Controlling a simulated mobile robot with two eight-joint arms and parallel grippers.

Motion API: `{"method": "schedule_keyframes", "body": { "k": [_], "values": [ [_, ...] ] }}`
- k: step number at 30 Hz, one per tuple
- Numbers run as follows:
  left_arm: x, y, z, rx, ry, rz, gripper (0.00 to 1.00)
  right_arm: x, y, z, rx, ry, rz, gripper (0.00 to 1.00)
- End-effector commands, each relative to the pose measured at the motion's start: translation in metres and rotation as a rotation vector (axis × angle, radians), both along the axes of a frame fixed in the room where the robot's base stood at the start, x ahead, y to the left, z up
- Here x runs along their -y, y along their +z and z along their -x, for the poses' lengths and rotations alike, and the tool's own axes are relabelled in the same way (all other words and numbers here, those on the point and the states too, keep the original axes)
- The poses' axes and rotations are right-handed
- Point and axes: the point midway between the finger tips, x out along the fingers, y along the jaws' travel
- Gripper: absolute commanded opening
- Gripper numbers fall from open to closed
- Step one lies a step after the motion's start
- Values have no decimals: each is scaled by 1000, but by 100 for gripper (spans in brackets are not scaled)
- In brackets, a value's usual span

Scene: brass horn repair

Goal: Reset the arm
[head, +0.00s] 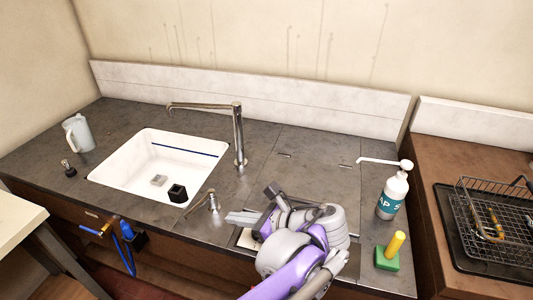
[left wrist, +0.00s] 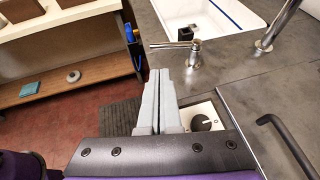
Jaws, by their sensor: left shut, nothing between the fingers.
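My left arm with its purple and grey links comes in at the bottom of the head view. Its left gripper (head: 238,217) is over the front part of the counter (head: 290,180), right of the small lever tap (head: 212,201). In the left wrist view the two grey fingers (left wrist: 158,85) lie together, shut with nothing between them. They point toward the floor in front of the counter, beside a white panel with a black knob (left wrist: 205,122). My right gripper is not in view.
A white sink (head: 125,170) holds a black cube (head: 177,193). A tall faucet (head: 239,135) stands behind. A soap bottle (head: 392,195), a green block (head: 387,261) and a wire basket (head: 490,215) are right. A pitcher (head: 78,133) stands left. A black handle (left wrist: 285,140) is near the gripper.

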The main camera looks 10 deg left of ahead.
Motion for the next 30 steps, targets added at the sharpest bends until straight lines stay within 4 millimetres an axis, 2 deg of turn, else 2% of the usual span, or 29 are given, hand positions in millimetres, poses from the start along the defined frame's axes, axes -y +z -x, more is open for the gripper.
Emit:
{"method": "schedule_keyframes", "body": {
  "k": [4, 7, 12, 16, 21, 25, 30],
  "values": [
    [-6, -4, 4, 19, 17, 34, 0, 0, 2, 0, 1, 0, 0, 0],
    [-22, -18, 18, 91, 79, 159, 0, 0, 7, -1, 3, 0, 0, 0],
    [-47, -66, 68, 367, 372, 585, 0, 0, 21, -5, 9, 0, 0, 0],
    [-42, -98, 105, 634, 716, 933, 0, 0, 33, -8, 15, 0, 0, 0],
    [-25, -117, 128, 918, 1141, 1262, 0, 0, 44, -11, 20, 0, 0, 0],
    [-18, -121, 133, 1034, 1341, 1390, 0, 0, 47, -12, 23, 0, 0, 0],
    [-15, -122, 134, 1074, 1415, 1435, 0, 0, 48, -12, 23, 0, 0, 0]
  ]
}}
